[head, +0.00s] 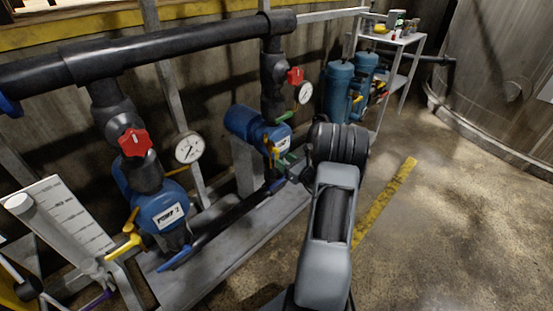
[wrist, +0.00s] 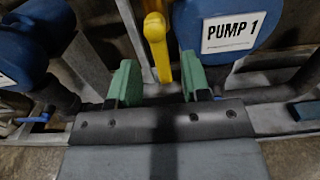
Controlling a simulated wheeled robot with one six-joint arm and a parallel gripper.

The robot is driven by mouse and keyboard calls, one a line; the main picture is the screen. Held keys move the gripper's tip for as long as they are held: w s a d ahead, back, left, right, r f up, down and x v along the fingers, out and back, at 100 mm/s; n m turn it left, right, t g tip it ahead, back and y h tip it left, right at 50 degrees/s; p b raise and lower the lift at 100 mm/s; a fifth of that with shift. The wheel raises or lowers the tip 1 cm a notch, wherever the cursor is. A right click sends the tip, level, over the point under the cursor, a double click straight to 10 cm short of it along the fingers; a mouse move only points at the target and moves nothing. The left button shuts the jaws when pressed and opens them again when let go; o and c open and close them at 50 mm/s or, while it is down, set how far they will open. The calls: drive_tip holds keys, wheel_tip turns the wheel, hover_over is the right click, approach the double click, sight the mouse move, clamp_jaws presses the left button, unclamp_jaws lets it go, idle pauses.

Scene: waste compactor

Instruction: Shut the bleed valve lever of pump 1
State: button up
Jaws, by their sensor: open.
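In the wrist view the yellow bleed valve lever (wrist: 158,50) hangs downward from its round top, left of the blue pump body with the PUMP 1 label (wrist: 229,31). My gripper (wrist: 159,82) is open, with one green fingertip on each side of the lever's lower end. Gaps show on both sides, the right one smaller; I see no contact. In the head view, pump 1 (head: 243,122) is the farther blue pump, and its yellow lever (head: 271,153) shows small beside it. My gripper (head: 287,165) is just right of the lever, largely hidden by my wrist.
A nearer blue pump (head: 160,208) has its own yellow lever (head: 125,246). Dark pipes, red valve knobs (head: 135,142) and gauges (head: 189,147) stand above the pumps. A grey plinth (head: 215,262) lies below. The floor on the right is clear.

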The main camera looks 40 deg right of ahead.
sight(277, 156)
drive_tip(key=shift+w+a, duration=0.2)
drive_tip(key=shift+w, duration=0.85)
drive_tip(key=shift+w+a, duration=0.2)
drive_tip(key=shift+w, duration=0.85)
clamp_jaws()
